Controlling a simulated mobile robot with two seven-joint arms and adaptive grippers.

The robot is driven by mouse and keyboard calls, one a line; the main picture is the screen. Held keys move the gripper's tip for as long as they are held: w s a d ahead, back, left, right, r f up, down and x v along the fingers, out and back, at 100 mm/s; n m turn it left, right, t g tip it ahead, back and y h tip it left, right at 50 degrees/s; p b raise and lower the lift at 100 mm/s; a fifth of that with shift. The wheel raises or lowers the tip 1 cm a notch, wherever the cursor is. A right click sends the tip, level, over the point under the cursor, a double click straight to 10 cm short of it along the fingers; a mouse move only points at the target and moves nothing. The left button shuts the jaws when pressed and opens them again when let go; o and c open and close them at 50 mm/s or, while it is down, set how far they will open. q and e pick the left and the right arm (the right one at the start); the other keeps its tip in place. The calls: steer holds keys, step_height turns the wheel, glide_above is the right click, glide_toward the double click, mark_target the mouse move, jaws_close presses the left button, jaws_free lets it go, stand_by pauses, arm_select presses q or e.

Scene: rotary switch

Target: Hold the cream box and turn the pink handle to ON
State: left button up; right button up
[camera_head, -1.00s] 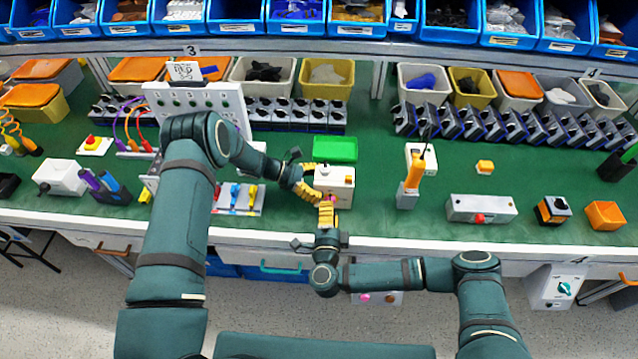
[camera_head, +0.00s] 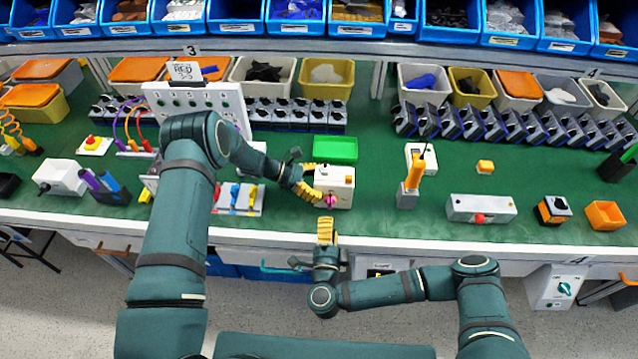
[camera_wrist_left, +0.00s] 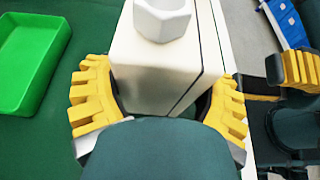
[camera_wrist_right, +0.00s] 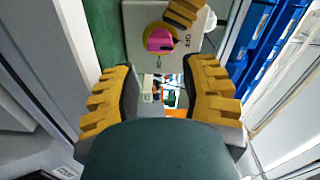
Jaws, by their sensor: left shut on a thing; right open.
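The cream box (camera_head: 340,178) stands near the front edge of the green worktop. My left gripper (camera_head: 312,182) is shut on it from the left, with yellow fingers on two sides of the box (camera_wrist_left: 160,70) in the left wrist view. The pink handle (camera_head: 330,201) is on the box's front face.
A green tray (camera_head: 335,149) lies behind the box. A rack with coloured switches (camera_head: 238,197) is at its left, and an orange-handled device (camera_head: 412,183) at its right. The worktop between box and device is clear. The white front edge (camera_head: 280,237) runs below.

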mark_target(329, 207)
steer(key=shift+c, duration=0.4)
steer(key=shift+s+n, duration=0.3)
steer(key=shift+n, duration=0.9)
steer(key=shift+w+n, duration=0.95)
steer(key=shift+n, duration=1.25)
steer(key=shift+w+n, duration=0.95)
steer(key=shift+n, duration=1.25)
steer(key=shift+w+n, duration=0.95)
steer(key=shift+n, duration=1.25)
jaws_close()
